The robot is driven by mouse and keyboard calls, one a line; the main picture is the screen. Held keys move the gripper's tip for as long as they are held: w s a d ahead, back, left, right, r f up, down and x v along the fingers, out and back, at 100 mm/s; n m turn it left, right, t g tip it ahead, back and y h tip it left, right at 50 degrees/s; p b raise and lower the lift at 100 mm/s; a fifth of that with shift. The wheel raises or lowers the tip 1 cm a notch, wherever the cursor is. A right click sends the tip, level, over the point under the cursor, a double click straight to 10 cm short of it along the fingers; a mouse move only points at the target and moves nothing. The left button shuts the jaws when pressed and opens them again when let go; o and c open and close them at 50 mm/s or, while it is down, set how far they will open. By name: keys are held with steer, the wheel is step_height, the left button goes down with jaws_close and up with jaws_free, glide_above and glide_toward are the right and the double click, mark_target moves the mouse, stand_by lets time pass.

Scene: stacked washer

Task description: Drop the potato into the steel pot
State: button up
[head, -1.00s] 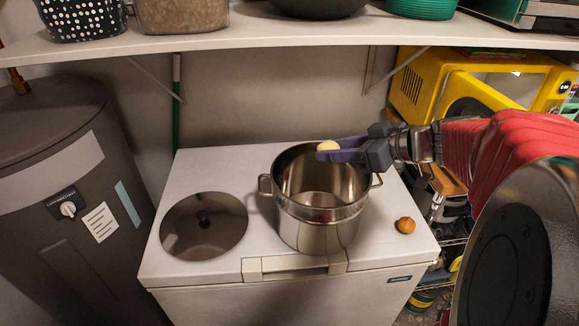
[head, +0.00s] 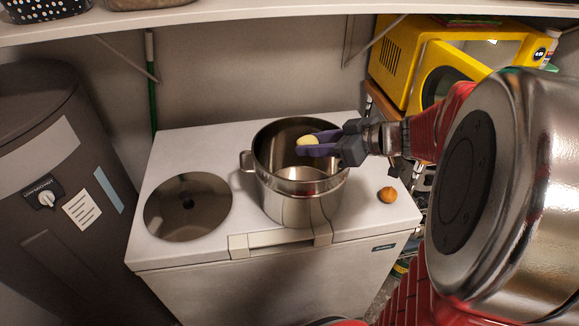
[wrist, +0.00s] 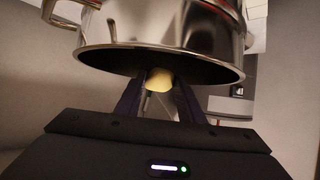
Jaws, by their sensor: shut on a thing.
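The pale yellow potato (head: 307,140) is between the purple fingers of my gripper (head: 318,146), which is shut on it. In the head view they show over the opening of the steel pot (head: 300,205), towards its back right. The pot stands upright on the white chest top. In the wrist view the potato (wrist: 159,79) sits between the fingertips, and the pot (wrist: 165,35) fills the top, its rim close to the potato. I cannot tell exactly how high the potato is against the rim.
A round steel lid (head: 188,207) lies left of the pot on the white chest (head: 160,150). An onion (head: 388,195) lies to its right. A dark tank (head: 60,200) stands at the left, a yellow appliance (head: 405,60) at the back right. A shelf (head: 230,12) runs above.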

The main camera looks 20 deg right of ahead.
steer(key=o, duration=1.2)
steer(key=v, duration=1.3)
steer(key=shift+s+d+r, duration=0.2)
steer(key=shift+s, duration=0.1)
